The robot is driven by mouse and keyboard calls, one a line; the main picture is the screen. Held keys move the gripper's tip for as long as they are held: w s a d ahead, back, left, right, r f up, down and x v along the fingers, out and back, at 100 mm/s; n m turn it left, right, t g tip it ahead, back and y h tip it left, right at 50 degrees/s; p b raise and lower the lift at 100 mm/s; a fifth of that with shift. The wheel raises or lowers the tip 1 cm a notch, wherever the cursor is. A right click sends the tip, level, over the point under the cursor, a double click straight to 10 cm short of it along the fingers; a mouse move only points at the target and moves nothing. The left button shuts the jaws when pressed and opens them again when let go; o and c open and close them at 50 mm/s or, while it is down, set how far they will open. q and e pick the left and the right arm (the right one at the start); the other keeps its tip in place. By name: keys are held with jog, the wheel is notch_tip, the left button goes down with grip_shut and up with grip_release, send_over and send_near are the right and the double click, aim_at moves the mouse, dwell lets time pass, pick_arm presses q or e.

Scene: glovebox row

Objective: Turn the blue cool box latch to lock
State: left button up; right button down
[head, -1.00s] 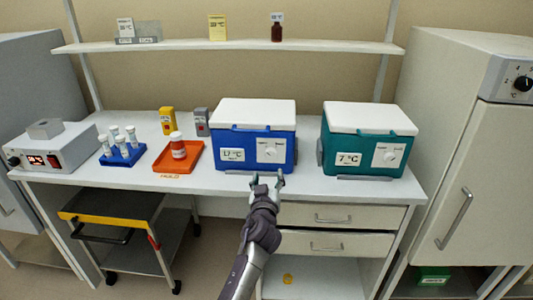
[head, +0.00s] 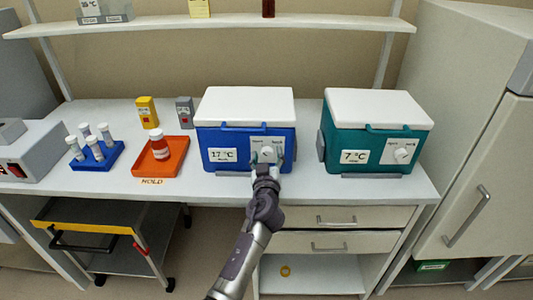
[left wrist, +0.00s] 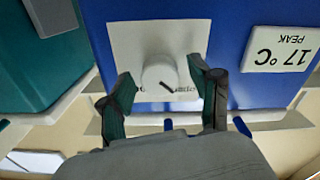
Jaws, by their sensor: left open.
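The blue cool box (head: 225,140) with a white lid stands on the bench and carries a "17 °C" label. Its latch is a round white knob with a dark mark on a white plate at the right of its front. In the left wrist view the knob (left wrist: 161,73) sits between the fingers of my left gripper (left wrist: 166,95), which are open on either side of it and apart from it. In the head view my left gripper (head: 267,160) is in front of the plate and partly hides the knob. My right gripper is not in view.
A teal cool box (head: 345,140) marked "7 °C" stands to the right. An orange tray (head: 176,165) with a bottle (head: 159,144), a blue tube rack (head: 97,157) and two small meters are to the left. A cart (head: 110,232) stands under the bench.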

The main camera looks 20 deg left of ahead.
pick_arm(q)
jog(key=shift+s, duration=0.1)
jog(key=shift+c, duration=0.9)
jog(key=c, duration=1)
jog(key=shift+o, duration=0.2)
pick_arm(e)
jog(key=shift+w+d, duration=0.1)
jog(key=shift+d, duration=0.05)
